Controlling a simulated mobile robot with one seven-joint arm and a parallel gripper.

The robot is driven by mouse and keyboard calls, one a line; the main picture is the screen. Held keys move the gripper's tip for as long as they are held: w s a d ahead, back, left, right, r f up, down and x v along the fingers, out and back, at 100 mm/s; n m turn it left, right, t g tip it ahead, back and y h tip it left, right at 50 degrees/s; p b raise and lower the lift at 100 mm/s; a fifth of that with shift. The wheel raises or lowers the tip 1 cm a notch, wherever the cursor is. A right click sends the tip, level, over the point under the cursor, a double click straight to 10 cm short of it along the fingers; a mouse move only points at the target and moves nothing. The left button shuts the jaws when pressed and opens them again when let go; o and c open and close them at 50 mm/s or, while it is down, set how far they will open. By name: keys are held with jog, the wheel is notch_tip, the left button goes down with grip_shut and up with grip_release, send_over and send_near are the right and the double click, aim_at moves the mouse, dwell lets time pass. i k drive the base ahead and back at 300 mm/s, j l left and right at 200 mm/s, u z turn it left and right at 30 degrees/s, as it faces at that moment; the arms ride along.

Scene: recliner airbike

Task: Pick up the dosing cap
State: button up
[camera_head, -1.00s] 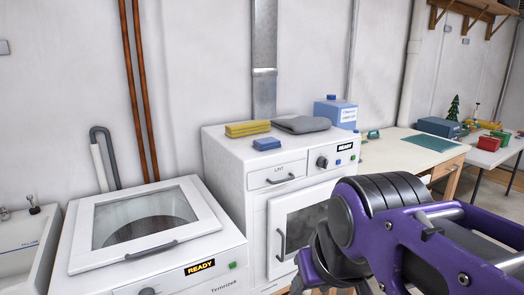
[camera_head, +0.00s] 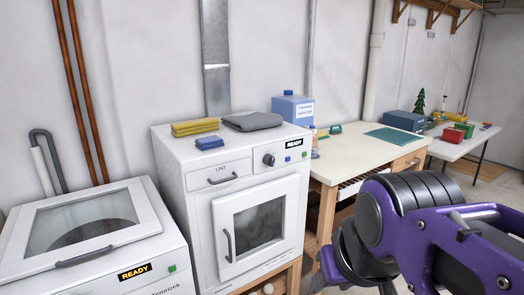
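A blue jug with a white label (camera_head: 293,110) stands at the back right of the white dryer's top. A small blue cap (camera_head: 288,92) sits on top of the jug. I cannot tell whether this is the dosing cap, and no loose cap can be made out. My purple and black arm fills the lower right of the view, in front of the workbench and well apart from the jug. My gripper's fingertips do not show.
A washer (camera_head: 163,236) stands left. A workbench (camera_head: 345,151) with a green mat (camera_head: 388,139) is right of the dryer.

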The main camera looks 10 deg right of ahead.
aim_at(313, 154)
jog(key=l, duration=1.2)
jog(key=i+l, duration=0.15)
jog(key=i, duration=0.25)
jog(key=i+l+z, duration=0.1)
jog(key=i, duration=0.35)
jog(key=l, duration=0.05)
